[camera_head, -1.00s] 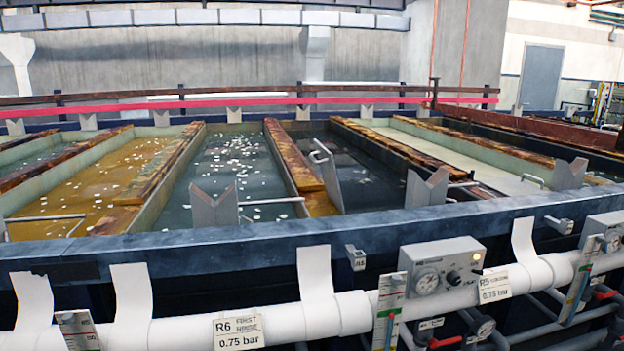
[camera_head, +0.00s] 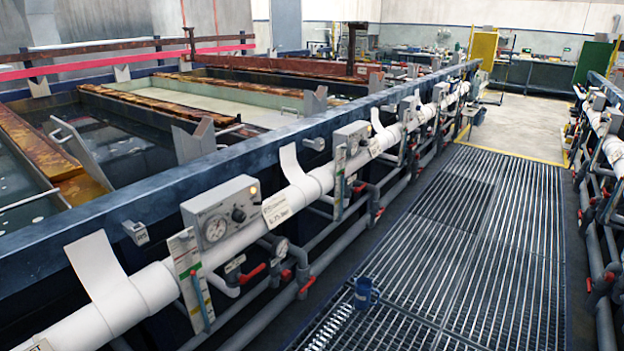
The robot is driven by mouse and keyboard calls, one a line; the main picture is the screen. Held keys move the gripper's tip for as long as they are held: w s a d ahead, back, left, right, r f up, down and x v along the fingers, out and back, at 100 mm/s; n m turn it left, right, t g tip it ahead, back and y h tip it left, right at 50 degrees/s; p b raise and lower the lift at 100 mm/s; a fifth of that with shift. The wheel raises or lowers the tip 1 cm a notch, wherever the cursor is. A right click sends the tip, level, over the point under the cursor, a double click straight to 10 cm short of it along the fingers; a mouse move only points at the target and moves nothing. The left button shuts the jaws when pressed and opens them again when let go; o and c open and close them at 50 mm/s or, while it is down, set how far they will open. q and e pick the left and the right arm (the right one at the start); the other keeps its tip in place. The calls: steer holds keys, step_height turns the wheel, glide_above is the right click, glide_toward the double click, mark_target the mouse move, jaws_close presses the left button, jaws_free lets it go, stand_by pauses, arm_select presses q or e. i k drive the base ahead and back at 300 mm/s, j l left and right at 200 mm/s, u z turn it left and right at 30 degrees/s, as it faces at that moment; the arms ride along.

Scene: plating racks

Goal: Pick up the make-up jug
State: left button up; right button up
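A small blue jug-like vessel with a handle (camera_head: 363,294) stands on the floor grating, near the foot of the pipes along the tank line. It looks upright and is the closest match to the make-up jug. Its contents are too small to make out. Neither of my grippers is in view.
The metal grating walkway (camera_head: 460,240) is mostly clear and runs away to a pale open floor (camera_head: 525,125). The tank rim (camera_head: 240,160), white pipe (camera_head: 240,240) and gauge boxes (camera_head: 222,215) bound it on the left. Another pipe row (camera_head: 600,200) bounds it on the right.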

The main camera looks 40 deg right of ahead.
mark_target(364, 286)
steer(key=z, duration=1.65)
steer(key=i+l+u, duration=0.15)
steer(key=i, duration=0.15)
